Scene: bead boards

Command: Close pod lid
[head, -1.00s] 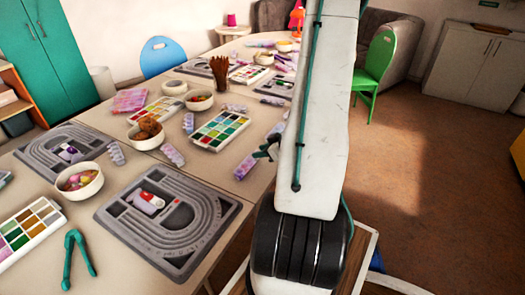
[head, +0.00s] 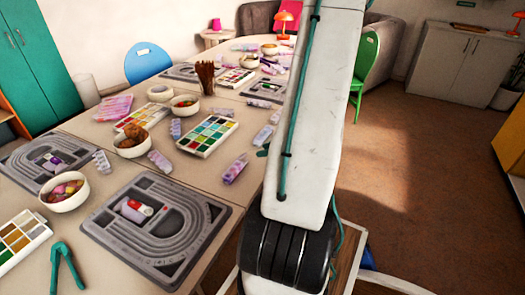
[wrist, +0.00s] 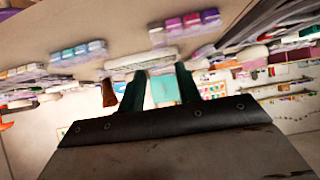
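Several pale lilac, strip-like bead pods lie on the long table, among them one at the right edge (head: 235,169), one mid-table (head: 160,161) and one by the bowls (head: 102,163). A white and red pod (head: 136,209) sits on the near grey bead board (head: 215,213). I cannot tell which lid stands open. My gripper's teal tip (head: 263,151) just shows beside my arm near the table's right edge; the rest is hidden. In the wrist view my gripper (wrist: 158,85) has its two fingers apart, with nothing clearly held. Pods with blue (wrist: 78,52) and purple (wrist: 185,24) compartments lie beyond them.
Bead bowls (head: 65,202), paint-like bead trays (head: 224,135), a brown brush cup (head: 206,83) and teal pliers (head: 62,265) crowd the table. A blue chair (head: 147,63) and a green chair (head: 366,60) stand around it. Open floor (head: 430,170) lies to the right.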

